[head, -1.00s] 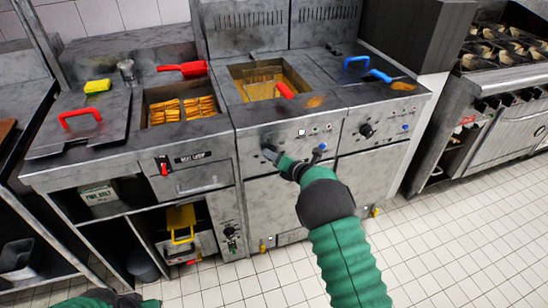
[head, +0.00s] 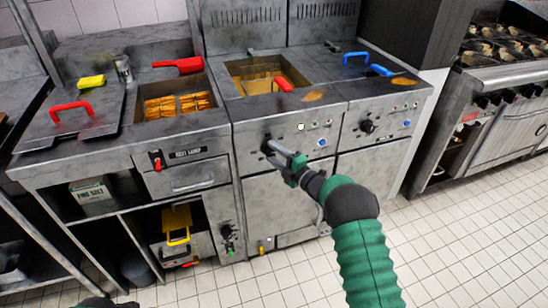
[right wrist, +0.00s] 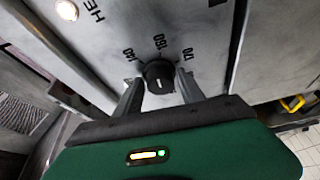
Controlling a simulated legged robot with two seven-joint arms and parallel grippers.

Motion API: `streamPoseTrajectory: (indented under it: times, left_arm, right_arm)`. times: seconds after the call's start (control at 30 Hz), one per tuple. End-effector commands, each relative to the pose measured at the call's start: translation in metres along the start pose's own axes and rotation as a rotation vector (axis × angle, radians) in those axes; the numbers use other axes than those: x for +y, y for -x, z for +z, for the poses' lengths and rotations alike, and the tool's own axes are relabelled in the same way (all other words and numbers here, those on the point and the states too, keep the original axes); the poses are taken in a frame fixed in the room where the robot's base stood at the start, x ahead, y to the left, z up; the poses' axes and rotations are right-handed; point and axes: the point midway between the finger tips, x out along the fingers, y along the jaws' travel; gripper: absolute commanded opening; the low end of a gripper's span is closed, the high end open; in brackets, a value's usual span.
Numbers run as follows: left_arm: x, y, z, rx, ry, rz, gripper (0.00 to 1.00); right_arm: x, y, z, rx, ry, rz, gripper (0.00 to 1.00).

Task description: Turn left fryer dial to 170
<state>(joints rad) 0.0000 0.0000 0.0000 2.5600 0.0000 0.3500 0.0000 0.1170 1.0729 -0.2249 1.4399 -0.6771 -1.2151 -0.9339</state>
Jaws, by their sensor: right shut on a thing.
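The left fryer dial (right wrist: 159,77) is a dark round knob on the grey fryer front. In the right wrist view the printed marks 140, 160 and 170 run around it from left to right. My right gripper (right wrist: 160,88) has one finger on each side of the dial and is shut on it. Which mark the dial points at is not clear.
The right fryer dial (head: 367,126) is on the panel to the right. A red basket handle (head: 284,85) stands over the left fryer's oil. A chip station with a red scoop (head: 178,65) is at left. The floor in front is clear.

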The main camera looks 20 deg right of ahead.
Motion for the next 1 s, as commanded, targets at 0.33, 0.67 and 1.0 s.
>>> streamPoseTrajectory:
  times: [0.33,0.67,1.0]
  left_arm:
    - [0.0,-0.023,0.005,0.0,0.0,0.0,0.0]
    - [0.0,-0.038,0.009,0.0,0.0,0.0,0.0]
    - [0.0,-0.048,0.011,0.0,0.0,0.0,0.0]
  right_arm:
    - [-0.008,0.0,0.002,-0.007,-0.304,0.125,0.06]
    - [-0.01,0.0,0.001,-0.007,-0.593,0.244,0.05]
    - [-0.011,-0.002,-0.002,-0.008,-0.857,0.353,0.05]
